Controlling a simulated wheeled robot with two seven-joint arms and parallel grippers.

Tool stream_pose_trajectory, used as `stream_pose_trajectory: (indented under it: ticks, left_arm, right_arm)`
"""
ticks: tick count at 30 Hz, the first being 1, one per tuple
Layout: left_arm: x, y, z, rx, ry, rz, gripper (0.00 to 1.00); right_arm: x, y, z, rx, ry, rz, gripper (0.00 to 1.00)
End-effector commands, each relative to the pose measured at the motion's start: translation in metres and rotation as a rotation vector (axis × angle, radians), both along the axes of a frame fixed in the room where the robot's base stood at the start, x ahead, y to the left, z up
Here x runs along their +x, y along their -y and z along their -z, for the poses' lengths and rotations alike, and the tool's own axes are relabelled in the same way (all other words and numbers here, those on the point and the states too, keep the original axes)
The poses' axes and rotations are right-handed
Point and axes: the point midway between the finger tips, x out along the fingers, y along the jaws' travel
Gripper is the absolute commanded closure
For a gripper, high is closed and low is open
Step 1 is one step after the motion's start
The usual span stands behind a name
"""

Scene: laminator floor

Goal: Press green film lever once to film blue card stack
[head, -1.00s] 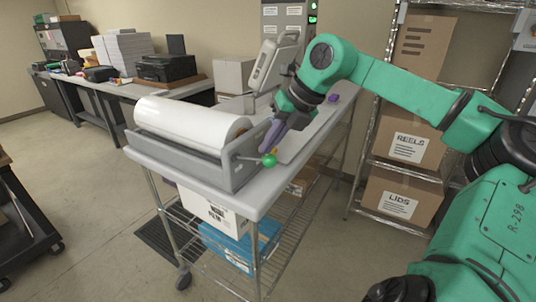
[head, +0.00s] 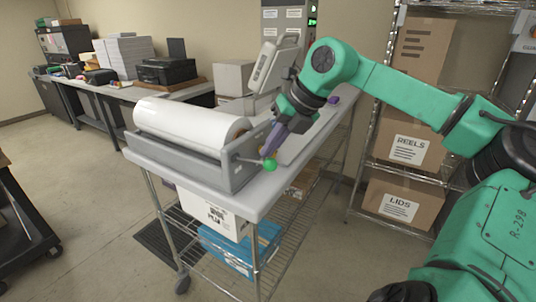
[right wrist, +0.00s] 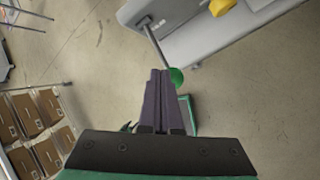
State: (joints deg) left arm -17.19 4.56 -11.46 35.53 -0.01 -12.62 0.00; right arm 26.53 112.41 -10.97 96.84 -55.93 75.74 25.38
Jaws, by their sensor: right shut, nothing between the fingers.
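The film lever is a thin rod ending in a green ball (head: 269,165), at the front right corner of the grey film dispenser (head: 190,167). A white film roll (head: 185,122) lies in the dispenser. My right gripper (head: 267,154) is shut and empty, pointing down with its purple-grey fingertips right at the green ball. In the right wrist view the ball (right wrist: 177,76) shows just beside the shut fingers (right wrist: 160,72); I cannot tell whether they touch. No blue card stack can be made out. My left gripper is out of view.
The dispenser stands on a wheeled wire cart with a pale top (head: 262,207). A white box (head: 208,215) and a blue box (head: 240,248) sit below. A yellow piece (right wrist: 222,6) lies near the lever. Shelves with cardboard boxes (head: 408,150) stand at right.

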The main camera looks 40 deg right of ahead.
Motion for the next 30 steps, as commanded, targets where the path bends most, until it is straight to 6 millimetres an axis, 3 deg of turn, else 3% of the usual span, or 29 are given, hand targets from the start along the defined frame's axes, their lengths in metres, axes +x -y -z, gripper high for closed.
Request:
stream_pose_trajectory:
  ticks: [30]
  left_arm:
    - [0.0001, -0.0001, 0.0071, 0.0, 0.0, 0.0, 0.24]
  right_arm:
    - [-0.0016, 0.0003, 0.006, 0.0, -0.002, 0.0, 1.0]
